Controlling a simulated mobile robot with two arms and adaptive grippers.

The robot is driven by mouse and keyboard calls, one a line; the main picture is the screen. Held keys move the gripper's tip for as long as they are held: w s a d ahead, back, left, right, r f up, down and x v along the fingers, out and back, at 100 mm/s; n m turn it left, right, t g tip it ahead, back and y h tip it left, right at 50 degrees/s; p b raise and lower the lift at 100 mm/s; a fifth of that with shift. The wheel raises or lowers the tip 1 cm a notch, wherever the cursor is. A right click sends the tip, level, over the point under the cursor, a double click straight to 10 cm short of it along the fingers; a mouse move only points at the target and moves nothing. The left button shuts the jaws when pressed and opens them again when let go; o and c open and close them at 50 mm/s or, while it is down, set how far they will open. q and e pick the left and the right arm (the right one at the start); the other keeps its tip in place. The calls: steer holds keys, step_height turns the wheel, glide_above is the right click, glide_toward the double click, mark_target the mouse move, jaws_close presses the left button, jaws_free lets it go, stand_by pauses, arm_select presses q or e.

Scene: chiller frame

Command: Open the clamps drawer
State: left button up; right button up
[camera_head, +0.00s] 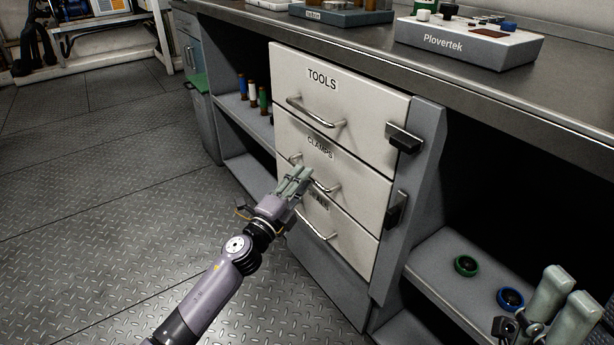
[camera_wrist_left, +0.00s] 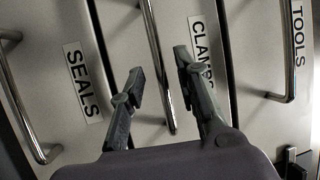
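The clamps drawer (camera_head: 352,186) is the middle of three white drawers, its front flush with the others. Its metal bar handle (camera_head: 330,188) is partly hidden by my left gripper (camera_head: 300,174). In the left wrist view the CLAMPS label (camera_wrist_left: 198,50) is partly covered by a finger. There my left gripper (camera_wrist_left: 158,68) is open, its fingertips apart on either side of the clamps handle (camera_wrist_left: 155,45). I cannot tell whether they touch it. My right gripper (camera_head: 567,290) is at the lower right, open and empty, away from the drawers.
The tools drawer (camera_head: 360,112) is above and the seals drawer (camera_head: 345,238) below, each with a bar handle. Dark latches (camera_head: 402,138) sit on the right frame post. A lower shelf (camera_head: 440,262) holds green and blue rings. The floor (camera_head: 110,200) at left is clear.

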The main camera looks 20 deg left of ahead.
arm_select(q)
steer(key=shift+x, duration=1.3)
jaws_close()
